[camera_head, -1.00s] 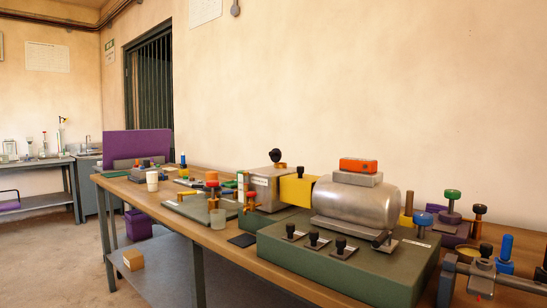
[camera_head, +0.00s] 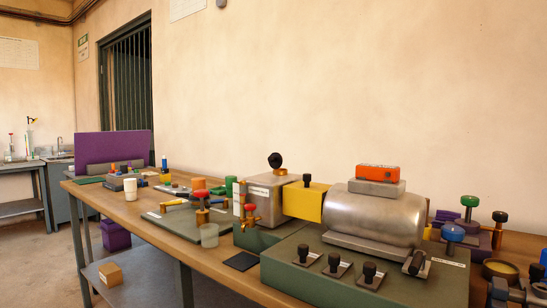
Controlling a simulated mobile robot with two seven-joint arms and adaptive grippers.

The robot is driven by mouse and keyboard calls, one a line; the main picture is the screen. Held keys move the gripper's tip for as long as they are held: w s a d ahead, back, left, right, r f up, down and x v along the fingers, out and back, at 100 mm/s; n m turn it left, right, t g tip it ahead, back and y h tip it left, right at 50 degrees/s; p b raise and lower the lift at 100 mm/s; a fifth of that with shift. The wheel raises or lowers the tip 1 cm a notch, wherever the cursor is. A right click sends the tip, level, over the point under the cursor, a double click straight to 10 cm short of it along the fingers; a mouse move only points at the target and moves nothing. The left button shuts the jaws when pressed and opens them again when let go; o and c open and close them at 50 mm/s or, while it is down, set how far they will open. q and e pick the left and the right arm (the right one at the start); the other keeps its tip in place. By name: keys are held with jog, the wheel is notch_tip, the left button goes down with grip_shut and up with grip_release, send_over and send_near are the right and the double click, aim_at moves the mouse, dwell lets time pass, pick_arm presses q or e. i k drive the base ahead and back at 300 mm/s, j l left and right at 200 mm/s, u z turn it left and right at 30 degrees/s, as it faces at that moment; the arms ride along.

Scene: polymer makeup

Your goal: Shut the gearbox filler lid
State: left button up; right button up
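The gearbox appears to be the silver box (camera_head: 270,196) on a green base, left of the yellow guard (camera_head: 303,203) and the silver motor-like cylinder (camera_head: 378,218). On its top stands a round black part (camera_head: 275,160), raised on a short stem. It may be the filler lid standing open, but it is too small to tell. A smaller black knob (camera_head: 307,179) sits to its right. Neither of my grippers is in view.
The green base (camera_head: 340,272) with several black knobs fills the front of the wooden bench. An orange box (camera_head: 378,172) tops the cylinder. Red-handled valves (camera_head: 250,216) and a pale cup (camera_head: 209,235) stand left of the gearbox. Coloured knobs (camera_head: 453,234) crowd the right end.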

aim_at(275, 160)
jog(key=i+j+z, duration=0.2)
jog(key=i+j, duration=0.2)
jog(key=i+j+z, duration=0.2)
jog(key=i+j, duration=0.2)
jog(key=j, duration=0.2)
